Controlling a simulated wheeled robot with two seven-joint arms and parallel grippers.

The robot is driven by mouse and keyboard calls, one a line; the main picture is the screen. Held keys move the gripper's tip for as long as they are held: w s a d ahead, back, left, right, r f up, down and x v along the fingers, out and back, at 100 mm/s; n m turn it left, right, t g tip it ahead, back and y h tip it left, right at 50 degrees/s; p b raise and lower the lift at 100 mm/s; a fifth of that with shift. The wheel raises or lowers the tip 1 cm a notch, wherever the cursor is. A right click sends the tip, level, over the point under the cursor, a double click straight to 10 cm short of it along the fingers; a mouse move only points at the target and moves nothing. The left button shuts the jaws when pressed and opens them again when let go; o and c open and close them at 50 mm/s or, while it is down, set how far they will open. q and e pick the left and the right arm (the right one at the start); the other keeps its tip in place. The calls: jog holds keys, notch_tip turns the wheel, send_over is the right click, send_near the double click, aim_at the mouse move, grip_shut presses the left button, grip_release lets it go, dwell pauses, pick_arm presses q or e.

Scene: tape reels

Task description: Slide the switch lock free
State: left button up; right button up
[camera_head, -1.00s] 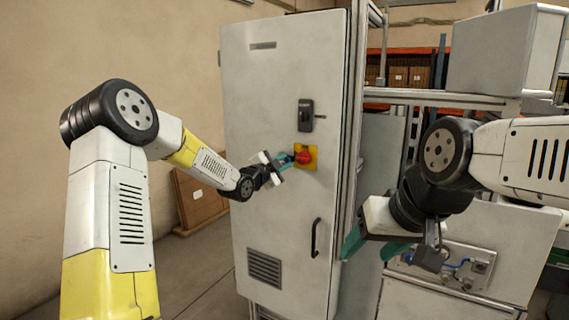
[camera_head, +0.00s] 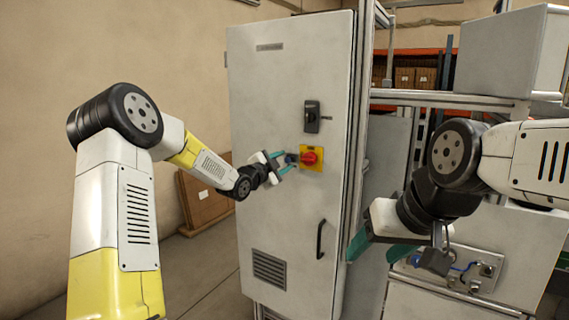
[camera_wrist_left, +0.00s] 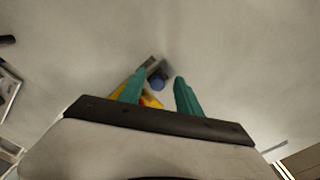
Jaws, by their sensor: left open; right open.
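The red rotary switch (camera_head: 309,158) sits on a yellow plate (camera_head: 317,148) on the grey cabinet door. A small dark-blue lock part (camera_head: 291,158) shows just left of the switch. In the left wrist view a round blue part (camera_wrist_left: 157,83) lies between the finger lines, beside a grey piece (camera_wrist_left: 150,65) and the yellow plate (camera_wrist_left: 122,88). My left gripper (camera_head: 283,163) is open, its teal fingers pointing at the lock part from the left. I cannot tell whether they touch it. My right gripper (camera_head: 378,250) is open and empty, lower right of the cabinet.
The cabinet door has a dark latch (camera_head: 312,116) above the switch, a black handle (camera_head: 320,239) below and a vent (camera_head: 268,269). A metal frame with a grey box (camera_head: 505,55) stands at right. A connector panel (camera_head: 470,268) is near my right gripper. Cardboard leans at left.

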pick_arm(q)
jog(key=v, duration=0.7)
jog(key=shift+s+a, duration=0.25)
jog(key=shift+s, duration=0.05)
jog(key=s+a+r+n+g+y, duration=0.1)
jog(key=s+a+n+g+y, duration=0.3)
jog(key=s, duration=0.6)
jog(key=s+a+r+n+g+y, duration=0.1)
jog(key=s+a+n+y, duration=0.25)
jog(key=s+n, duration=0.45)
jog(key=s+f+n+g, duration=0.3)
jog(key=s+n+g, duration=0.1)
jog(key=s, duration=1.8)
jog(key=shift+d+h, duration=0.35)
jog(key=shift+d, duration=0.1)
jog(key=shift+f, duration=0.15)
